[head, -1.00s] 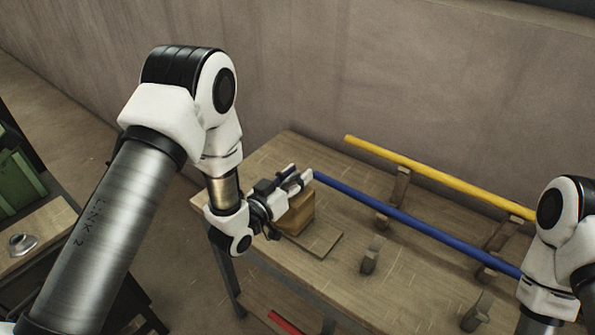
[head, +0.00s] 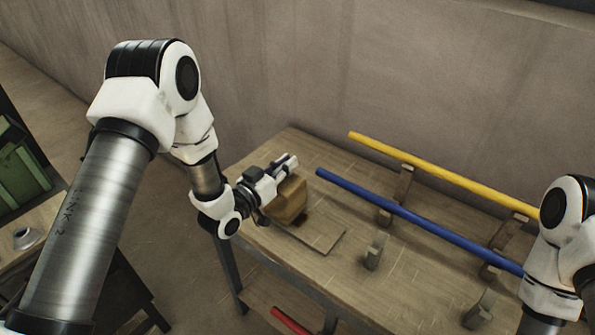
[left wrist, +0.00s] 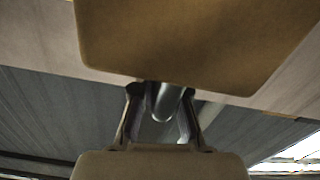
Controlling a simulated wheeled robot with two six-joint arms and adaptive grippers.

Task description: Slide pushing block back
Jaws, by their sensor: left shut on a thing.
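The pushing block (head: 289,201) is a brown wooden block at the left end of the workbench, on a flat wooden plate (head: 325,236). My left gripper (head: 284,166) is at the block's upper side and is shut on it. In the left wrist view the block's broad brown face (left wrist: 190,40) fills the top. The gripper's fingers (left wrist: 162,112) close around a grey rounded piece just below that face; how this piece joins the block is hidden. The blue stick (head: 400,214) lies with its left end apart from the block. My right arm shows at the right edge; its gripper is out of view.
A yellow stick (head: 440,174) lies behind the blue one, and both rest on wooden supports (head: 403,184). Short posts (head: 374,251) stand along the bench front. The bench top (head: 420,285) is clear between them. A wall stands behind.

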